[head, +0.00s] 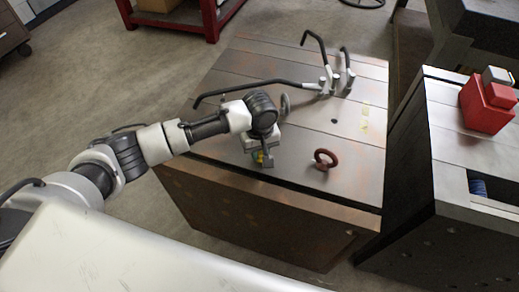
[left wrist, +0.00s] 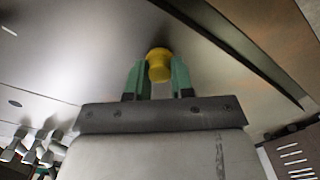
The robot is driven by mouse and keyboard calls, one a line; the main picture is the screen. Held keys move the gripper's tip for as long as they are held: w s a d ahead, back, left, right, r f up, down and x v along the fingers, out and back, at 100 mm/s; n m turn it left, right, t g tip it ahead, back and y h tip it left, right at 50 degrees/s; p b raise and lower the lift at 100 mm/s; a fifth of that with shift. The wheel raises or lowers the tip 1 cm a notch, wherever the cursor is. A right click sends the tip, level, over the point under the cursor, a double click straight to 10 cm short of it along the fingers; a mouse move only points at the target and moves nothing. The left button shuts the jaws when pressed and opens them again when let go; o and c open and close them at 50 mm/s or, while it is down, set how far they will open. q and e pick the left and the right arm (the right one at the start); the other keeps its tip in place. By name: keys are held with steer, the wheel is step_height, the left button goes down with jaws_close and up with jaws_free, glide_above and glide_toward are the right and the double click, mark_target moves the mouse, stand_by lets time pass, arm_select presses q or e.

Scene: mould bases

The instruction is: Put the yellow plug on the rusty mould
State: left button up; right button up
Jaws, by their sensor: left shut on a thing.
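The yellow plug (left wrist: 159,66) is a small rounded piece held between the green fingertips of my left gripper (left wrist: 158,80) in the left wrist view. In the head view only a bit of the plug (head: 257,156) shows beside the left gripper (head: 263,160), which hides the rest. The gripper is shut on it. The rusty mould (head: 270,215) is a large block with brown, rusty sides and a grey metal top. The gripper and plug are over its top, near the front left edge. I cannot tell whether the plug touches the top. My right gripper is not in view.
A dark red ring (head: 325,159) stands on the mould top right of the gripper. Black-handled clamps (head: 325,82) lie towards the back. A dark block (head: 450,170) with a red box (head: 487,104) stands to the right.

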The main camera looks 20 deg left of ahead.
arm_select(q)
steer(key=o, duration=0.9)
steer(key=shift+f, duration=0.1)
step_height(320, 180, up, 12)
steer(key=shift+r, duration=0.15)
